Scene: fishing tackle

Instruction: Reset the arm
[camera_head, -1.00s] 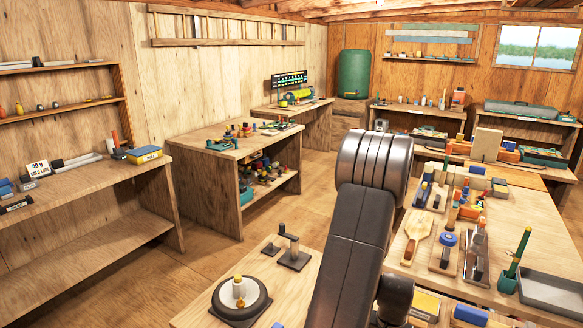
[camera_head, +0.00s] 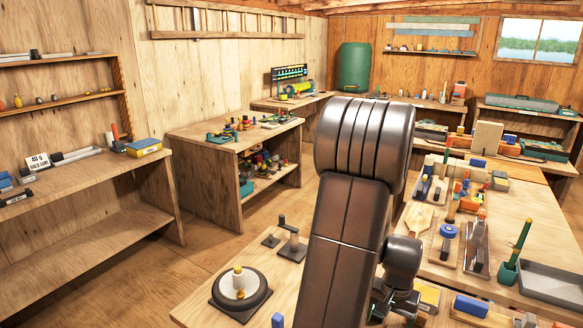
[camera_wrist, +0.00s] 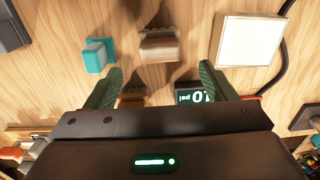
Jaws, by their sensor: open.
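My gripper (camera_wrist: 161,78) shows in the wrist view with its two green fingers spread wide and nothing held between them. It is over a wooden surface (camera_wrist: 185,70). A brown block (camera_wrist: 159,45) lies ahead of the gap between the fingers, with a teal block (camera_wrist: 97,56) to its left. In the head view my dark arm rises large in the middle and bends down toward the near workbench; the gripper end is mostly hidden low behind it.
In the head view, a round black-based item (camera_head: 240,296) and a dark metal stand (camera_head: 291,243) are left of my arm. A grey tray (camera_head: 552,284) is at right.

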